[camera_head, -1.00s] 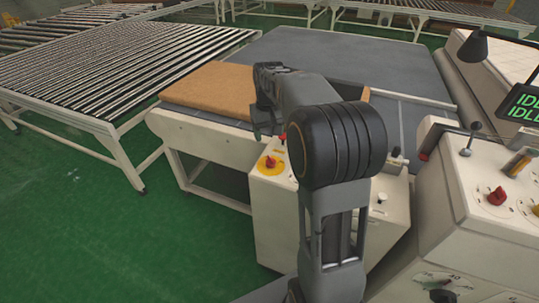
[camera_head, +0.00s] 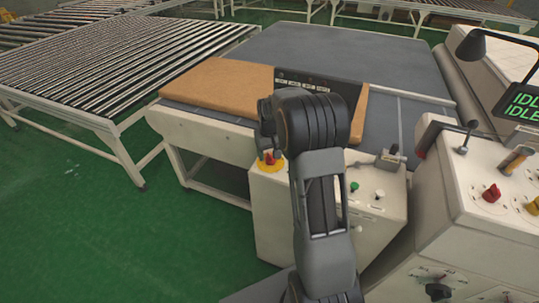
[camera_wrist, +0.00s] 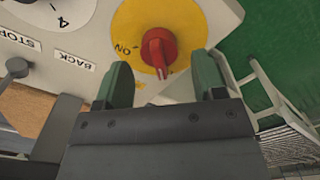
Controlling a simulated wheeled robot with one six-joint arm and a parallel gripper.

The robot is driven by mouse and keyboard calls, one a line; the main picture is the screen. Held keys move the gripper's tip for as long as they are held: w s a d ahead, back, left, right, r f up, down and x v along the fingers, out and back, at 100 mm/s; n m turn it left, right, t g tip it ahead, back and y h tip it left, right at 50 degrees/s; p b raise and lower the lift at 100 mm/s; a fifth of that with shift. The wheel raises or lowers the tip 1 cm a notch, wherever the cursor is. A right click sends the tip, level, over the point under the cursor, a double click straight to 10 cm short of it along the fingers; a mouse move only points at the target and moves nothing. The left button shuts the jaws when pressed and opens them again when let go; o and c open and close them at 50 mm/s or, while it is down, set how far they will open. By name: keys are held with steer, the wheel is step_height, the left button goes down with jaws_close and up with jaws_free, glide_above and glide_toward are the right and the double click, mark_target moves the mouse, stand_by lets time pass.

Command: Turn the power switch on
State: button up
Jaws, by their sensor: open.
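The power switch is a red rotary knob (camera_wrist: 158,50) on a yellow disc (camera_wrist: 198,18) marked "ON", in the upper middle of the wrist view. In the head view the red knob (camera_head: 268,158) sits on top of the white control box, partly hidden by my gripper. My gripper (camera_wrist: 162,82) is open, its two green fingertips on either side of and just short of the knob in the picture. I cannot tell whether they touch it. In the head view my gripper (camera_head: 266,148) is above the yellow disc.
The white control box (camera_head: 278,215) also carries a green button (camera_head: 355,187) and a white one. A brown mattress (camera_head: 215,88) lies on the conveyor behind. A second console (camera_head: 465,200) stands at the right, with a display reading "IDLE" (camera_head: 525,103). Green floor is clear at left.

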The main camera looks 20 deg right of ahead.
steer(key=shift+f, duration=0.85)
steer(key=shift+c, duration=0.3)
steer(key=c, duration=0.8)
